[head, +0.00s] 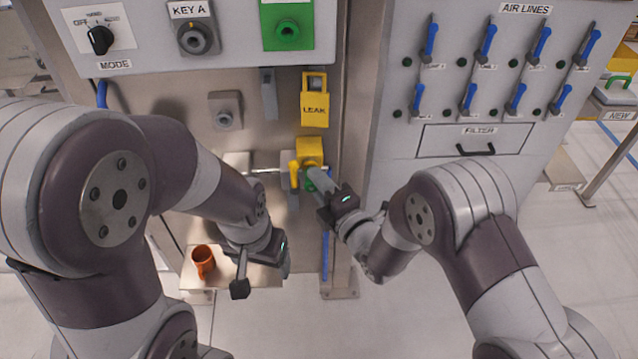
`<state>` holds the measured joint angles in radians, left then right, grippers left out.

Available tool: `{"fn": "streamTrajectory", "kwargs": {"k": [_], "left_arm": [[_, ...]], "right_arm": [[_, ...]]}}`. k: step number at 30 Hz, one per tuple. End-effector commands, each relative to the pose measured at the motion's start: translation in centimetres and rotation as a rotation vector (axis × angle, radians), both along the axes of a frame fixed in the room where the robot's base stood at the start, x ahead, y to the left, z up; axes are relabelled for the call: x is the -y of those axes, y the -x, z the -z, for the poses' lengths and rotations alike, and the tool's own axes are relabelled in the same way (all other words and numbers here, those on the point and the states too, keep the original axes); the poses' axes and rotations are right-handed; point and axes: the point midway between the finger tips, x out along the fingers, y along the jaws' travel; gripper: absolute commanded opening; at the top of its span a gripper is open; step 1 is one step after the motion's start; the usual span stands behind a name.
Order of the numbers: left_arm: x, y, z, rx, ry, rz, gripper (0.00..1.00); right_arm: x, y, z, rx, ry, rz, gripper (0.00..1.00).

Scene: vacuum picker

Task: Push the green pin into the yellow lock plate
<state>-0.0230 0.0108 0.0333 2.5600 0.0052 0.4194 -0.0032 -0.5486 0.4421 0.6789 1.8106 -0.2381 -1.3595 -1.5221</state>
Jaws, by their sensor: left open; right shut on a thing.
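The yellow lock plate (309,150) sits on the machine's front, below the yellow LEAK tag. My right gripper (317,181) is at the lower side of the plate, shut on a green thing, taken to be the green pin (308,186). Only a little green shows beside the fingers, so how far the pin sits in the plate cannot be told. My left gripper (242,268) is open and empty, low and left of the plate, above the small shelf.
An orange mug (203,261) stands on the small shelf (190,279) close to my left gripper. The LEAK tag (314,108) hangs above the plate. A panel of blue-handled air line valves (518,98) and a filter drawer (470,140) are at the right.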

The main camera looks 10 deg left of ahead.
Motion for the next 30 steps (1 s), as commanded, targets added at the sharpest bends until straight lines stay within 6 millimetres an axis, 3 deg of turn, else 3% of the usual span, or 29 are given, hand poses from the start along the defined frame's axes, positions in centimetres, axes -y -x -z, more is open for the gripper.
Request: {"fn": "streamTrajectory", "kwargs": {"k": [23,24,26,27,30], "left_arm": [[0.0,0.0,0.46,0.0,0.0,0.0,0.76],[0.0,0.01,0.46,0.0,0.0,0.0,0.76],[0.0,0.0,0.43,0.0,0.0,0.0,0.76],[0.0,0.0,0.43,0.0,0.0,0.0,0.76],[0.0,0.0,0.43,0.0,0.0,0.0,0.76]], "right_arm": [[-0.27,-0.97,0.02,0.001,-0.001,0.0,0.0],[-0.29,-1.01,0.0,0.001,-0.001,0.0,0.32],[-0.28,-0.99,-0.01,0.001,-0.001,0.0,0.51],[-0.28,-0.99,-0.01,0.001,-0.001,0.0,0.58],[-0.29,-0.98,-0.01,0.0,0.0,0.0,0.58]]}}
